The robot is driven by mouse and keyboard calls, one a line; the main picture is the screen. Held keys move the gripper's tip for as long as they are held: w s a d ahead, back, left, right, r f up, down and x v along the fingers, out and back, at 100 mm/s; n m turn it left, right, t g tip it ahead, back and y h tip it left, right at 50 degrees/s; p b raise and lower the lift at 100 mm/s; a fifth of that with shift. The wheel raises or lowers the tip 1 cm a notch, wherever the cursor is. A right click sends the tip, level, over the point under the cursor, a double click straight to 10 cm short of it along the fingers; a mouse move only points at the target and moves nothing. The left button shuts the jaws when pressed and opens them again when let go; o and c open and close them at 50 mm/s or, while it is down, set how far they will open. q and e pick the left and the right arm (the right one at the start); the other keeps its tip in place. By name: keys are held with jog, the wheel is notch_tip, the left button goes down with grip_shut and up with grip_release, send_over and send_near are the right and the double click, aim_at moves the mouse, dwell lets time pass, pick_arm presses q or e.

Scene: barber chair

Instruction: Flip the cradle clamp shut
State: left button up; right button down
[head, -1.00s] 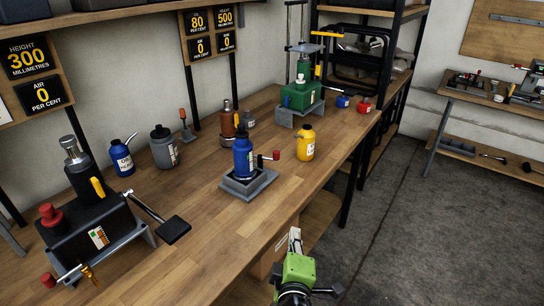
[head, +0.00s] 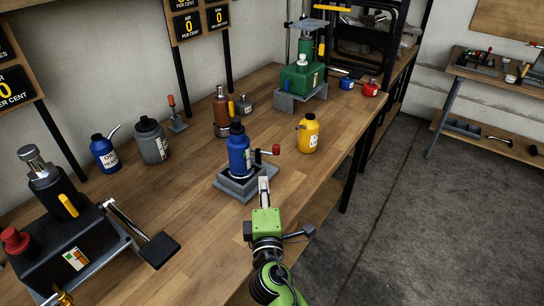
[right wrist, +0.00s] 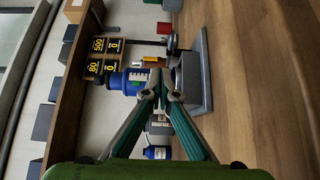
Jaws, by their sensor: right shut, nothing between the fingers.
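A blue bottle jack (head: 239,158) stands upright in a grey cradle (head: 230,188) on the bench. The cradle clamp (head: 276,150), an arm with a red knob, sticks out to the right of the jack. My right gripper (head: 264,186) is shut and empty, just in front of the cradle's right corner and below the clamp. In the right wrist view the closed fingertips (right wrist: 162,90) overlap the blue jack (right wrist: 124,81) and the near side of the grey cradle (right wrist: 206,70). I cannot tell whether they touch. My left gripper is out of view.
A yellow bottle (head: 309,134) stands right of the cradle, and a brown jack (head: 221,112) stands behind it. A black press (head: 72,248) with a lever pad is at the left. A green jack (head: 302,78) is at the back. Bare bench lies left of the cradle.

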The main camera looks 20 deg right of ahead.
jog(key=x, duration=0.4)
jog(key=shift+r+p, duration=0.25)
jog(key=shift+p, duration=0.15)
jog(key=x, duration=0.3)
jog(key=shift+w+d+f+p, duration=0.1)
jog(key=shift+w+p, duration=0.2)
jog(key=shift+w, duration=0.05)
jog(key=shift+w+d+p, duration=0.55)
jog(key=shift+w+d, duration=0.25)
jog(key=shift+d, duration=0.2)
jog(key=shift+w+d, duration=0.25)
jog(key=shift+d, duration=0.35)
jog(key=shift+w+d+f, duration=0.1)
jog(key=shift+d+f, duration=0.05)
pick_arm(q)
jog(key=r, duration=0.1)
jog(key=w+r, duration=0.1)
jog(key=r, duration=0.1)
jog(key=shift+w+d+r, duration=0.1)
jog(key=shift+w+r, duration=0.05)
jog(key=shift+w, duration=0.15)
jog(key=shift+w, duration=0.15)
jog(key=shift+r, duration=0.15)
pick_arm(e)
jog(key=shift+d, duration=0.1)
